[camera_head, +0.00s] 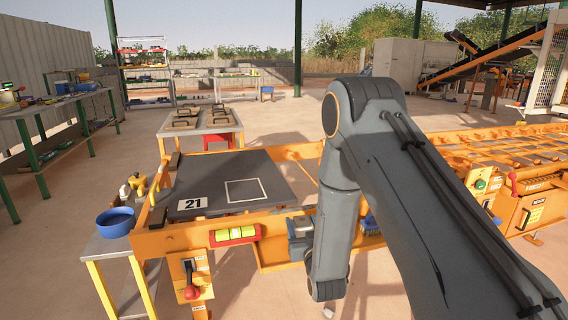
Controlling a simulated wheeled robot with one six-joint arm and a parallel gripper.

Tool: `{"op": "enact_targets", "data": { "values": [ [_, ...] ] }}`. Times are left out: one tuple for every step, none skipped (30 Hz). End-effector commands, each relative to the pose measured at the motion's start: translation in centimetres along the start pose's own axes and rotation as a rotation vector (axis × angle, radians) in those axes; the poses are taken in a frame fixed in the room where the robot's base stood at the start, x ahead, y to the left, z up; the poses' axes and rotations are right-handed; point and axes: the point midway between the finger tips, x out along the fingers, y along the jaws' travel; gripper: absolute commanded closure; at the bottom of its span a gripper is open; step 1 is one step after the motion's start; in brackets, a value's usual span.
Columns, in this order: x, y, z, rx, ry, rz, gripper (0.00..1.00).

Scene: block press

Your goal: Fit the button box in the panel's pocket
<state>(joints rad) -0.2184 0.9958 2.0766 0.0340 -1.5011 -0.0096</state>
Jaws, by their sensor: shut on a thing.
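My gripper is not clearly in view. My dark grey arm reaches in from the lower right, bends at the top and hangs down in front of the orange frame. Its lower end sits near the bottom edge of the picture. I cannot make out the fingers or anything held in them. I cannot pick out the button box with certainty. A small blue-grey block (299,242) shows at the left edge of my arm, by the orange frame (190,234). I cannot tell what it is. The panel's pocket is not identifiable; my arm hides part of the frame.
A dark plate (205,185) marked 21 with a white square outline lies on the frame. A blue bowl (115,222) stands on a side table at left. A red-handled lever (191,291) projects at front left. Orange control boxes (530,208) stand at right. Open floor lies beyond.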

Motion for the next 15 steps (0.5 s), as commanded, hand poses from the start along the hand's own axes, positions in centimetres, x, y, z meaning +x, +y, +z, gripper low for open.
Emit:
{"op": "enact_targets", "data": {
  "values": [
    [-2.2,2.0,0.5,-0.001,-0.009,0.027,1.0],
    [-3.4,3.0,0.9,-0.001,-0.009,0.041,1.0],
    [-4.9,4.2,1.3,0.0,-0.008,0.059,1.0],
    [-6.1,5.2,1.6,0.0,-0.008,0.073,1.0],
    [-7.3,5.9,1.8,0.0,-0.008,0.085,1.0],
    [-8.8,7.0,2.1,0.001,-0.008,0.101,1.0],
    [-9.9,7.6,2.3,0.002,-0.007,0.113,1.0],
    [-10.9,8.2,2.4,0.002,-0.006,0.123,1.0],
    [-12.2,8.9,2.5,0.003,-0.005,0.136,1.0],
    [-13.0,9.4,2.6,0.004,-0.005,0.145,1.0],
    [-13.8,9.7,2.7,0.005,-0.005,0.152,1.0],
    [-14.7,10.2,2.7,0.006,-0.003,0.161,1.0],
    [-15.3,10.5,2.7,0.007,-0.003,0.167,1.0],
    [-15.8,10.7,2.7,0.007,-0.002,0.171,1.0],
    [-16.3,10.9,2.8,0.008,-0.001,0.176,1.0]
  ]
}}
